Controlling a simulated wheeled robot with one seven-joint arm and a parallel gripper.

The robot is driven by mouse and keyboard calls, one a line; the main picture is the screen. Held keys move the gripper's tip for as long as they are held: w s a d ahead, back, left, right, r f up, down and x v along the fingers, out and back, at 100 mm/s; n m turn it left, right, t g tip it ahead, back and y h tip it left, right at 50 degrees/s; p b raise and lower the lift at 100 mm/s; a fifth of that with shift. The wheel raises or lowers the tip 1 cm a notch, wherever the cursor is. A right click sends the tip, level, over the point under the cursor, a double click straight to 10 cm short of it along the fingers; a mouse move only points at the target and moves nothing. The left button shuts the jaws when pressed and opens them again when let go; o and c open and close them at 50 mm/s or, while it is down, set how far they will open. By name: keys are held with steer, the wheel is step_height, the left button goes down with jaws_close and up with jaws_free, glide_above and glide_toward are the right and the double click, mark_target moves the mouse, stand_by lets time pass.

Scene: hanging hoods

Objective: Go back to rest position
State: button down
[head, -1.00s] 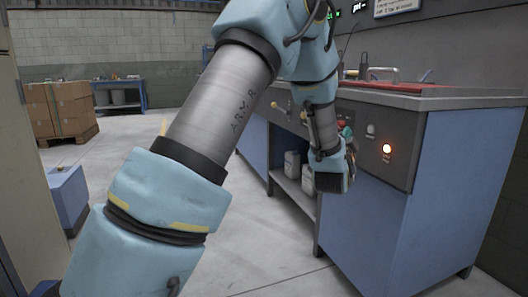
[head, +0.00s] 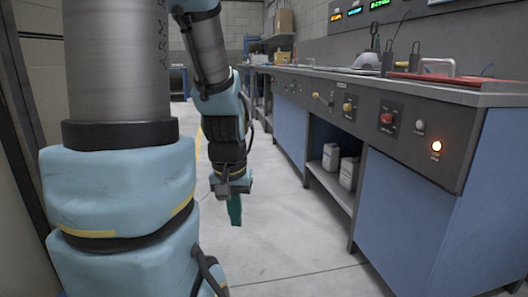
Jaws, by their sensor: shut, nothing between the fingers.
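My arm fills the left of the head view, with pale blue covers and a grey metal link. My gripper (head: 235,211) points down at the end of the arm, left of the bench, over the open floor. Its teal fingertips look shut, with nothing seen between them. The gripper is apart from the bench front and touches nothing that I can see.
A red board (head: 440,78) lies on top. Grey floor (head: 285,235) is clear beside the bench.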

step_height(320, 180, up, 36)
steer(key=p, duration=3.5)
steer(key=shift+s+a+p, duration=0.15)
steer(key=shift+s+p, duration=0.15)
steer(key=shift+p, duration=0.05)
steer(key=shift+f, duration=0.15)
